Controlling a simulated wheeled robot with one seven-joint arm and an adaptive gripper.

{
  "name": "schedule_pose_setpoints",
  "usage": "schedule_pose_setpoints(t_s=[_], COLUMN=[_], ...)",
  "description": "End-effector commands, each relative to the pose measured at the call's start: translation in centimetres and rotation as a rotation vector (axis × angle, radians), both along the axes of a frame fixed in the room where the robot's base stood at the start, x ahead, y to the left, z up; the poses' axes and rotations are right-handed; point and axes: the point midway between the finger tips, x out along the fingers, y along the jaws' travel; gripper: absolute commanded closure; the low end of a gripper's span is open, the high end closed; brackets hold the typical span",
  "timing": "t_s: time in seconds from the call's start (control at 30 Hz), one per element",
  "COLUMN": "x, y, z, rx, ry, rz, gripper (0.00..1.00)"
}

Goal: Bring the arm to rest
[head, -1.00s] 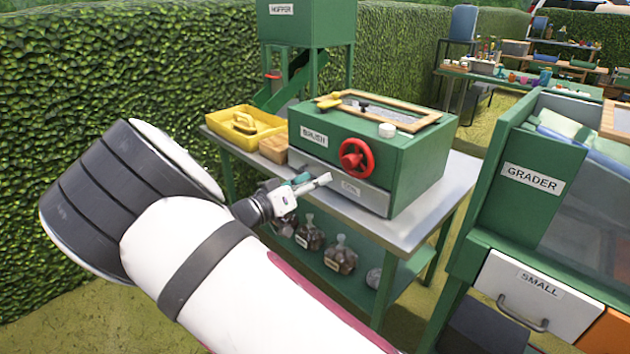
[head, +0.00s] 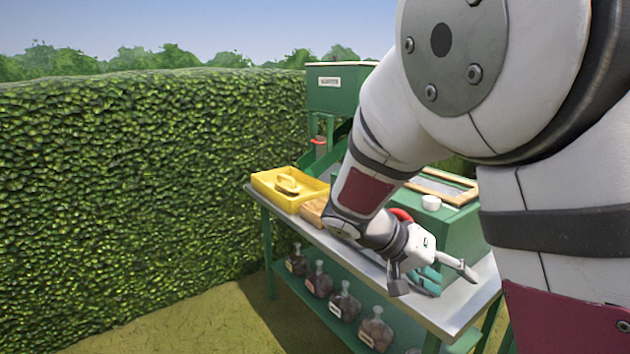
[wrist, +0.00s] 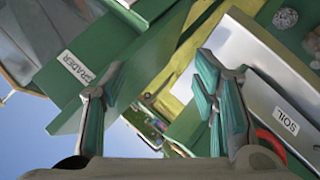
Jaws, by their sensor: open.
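My gripper (head: 434,280) is open and empty in the head view, in front of the green machine (head: 458,232) and over the front part of the grey bench top (head: 462,309). It looks apart from both, though the exact gap cannot be told. My arm is bent, with its large white links filling the right side of the head view and hiding most of the machine. In the wrist view my gripper (wrist: 160,105) has its two teal-padded fingers spread wide, with nothing held between them. The machine's drawer front labelled SOIL (wrist: 262,95) shows beyond the right finger.
A yellow tray (head: 268,192) stands at the bench's left end, below the green hopper (head: 332,92). Several jars (head: 345,303) stand on the lower shelf. The green grader (wrist: 105,75) shows in the wrist view. A tall hedge (head: 140,190) closes the left; grass lies before it.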

Motion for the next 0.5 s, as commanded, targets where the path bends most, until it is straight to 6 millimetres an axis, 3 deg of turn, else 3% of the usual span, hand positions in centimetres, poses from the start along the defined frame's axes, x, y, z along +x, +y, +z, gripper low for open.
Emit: schedule_pose_setpoints(t_s=[0.2, 0.5], x=[-7.5, -17.3], y=[-1.7, -0.9], z=[2.1, 4.4], rx=[0.259, 0.576], ry=[0.141, 0.239], rz=[-0.004, 0.133], gripper=[0.46, 0.46])
